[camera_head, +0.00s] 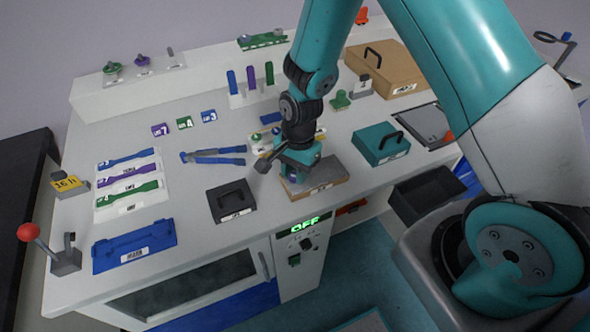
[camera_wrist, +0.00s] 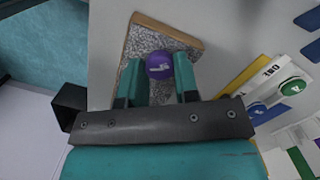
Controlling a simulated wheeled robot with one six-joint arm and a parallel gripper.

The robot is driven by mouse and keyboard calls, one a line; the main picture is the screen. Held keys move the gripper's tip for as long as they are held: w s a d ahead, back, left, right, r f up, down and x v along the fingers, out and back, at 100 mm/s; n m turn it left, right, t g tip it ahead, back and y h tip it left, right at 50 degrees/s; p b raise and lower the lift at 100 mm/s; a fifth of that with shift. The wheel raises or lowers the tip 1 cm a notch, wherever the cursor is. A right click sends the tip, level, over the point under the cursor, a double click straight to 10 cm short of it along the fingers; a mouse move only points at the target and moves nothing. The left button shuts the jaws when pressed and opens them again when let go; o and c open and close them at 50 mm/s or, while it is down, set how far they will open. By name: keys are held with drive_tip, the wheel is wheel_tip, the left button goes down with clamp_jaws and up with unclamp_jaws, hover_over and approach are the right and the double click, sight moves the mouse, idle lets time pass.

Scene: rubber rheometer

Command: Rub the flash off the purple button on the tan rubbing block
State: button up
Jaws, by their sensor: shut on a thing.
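The purple button (camera_wrist: 159,66) is between the two teal fingers of my gripper (camera_wrist: 158,82) in the wrist view, with a pale mark on its face. My gripper is shut on it. The rubbing block (camera_wrist: 165,30) has a grey speckled top with tan edges and lies beneath the button and fingers. In the head view the block (camera_head: 328,178) is at the front edge of the bench, and my gripper (camera_head: 296,180) is low over its left part. The button is mostly hidden there. I cannot tell whether the button touches the block.
A black handled block (camera_head: 231,201) stands left of the rubbing block, and a teal handled block (camera_head: 381,146) stands to its right. Blue-handled pliers (camera_head: 213,156) lie behind to the left. A dark open bin (camera_head: 426,197) is at the front right. A panel (camera_head: 305,225) below reads OFF.

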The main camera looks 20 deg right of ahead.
drive_tip(key=shift+f, duration=0.35)
idle(0.9)
drive_tip(key=o, duration=0.9)
drive_tip(key=shift+r, duration=0.25)
drive_tip(key=c, duration=0.9)
drive_tip(key=shift+d, duration=0.1)
drive_tip(key=shift+c, duration=0.2)
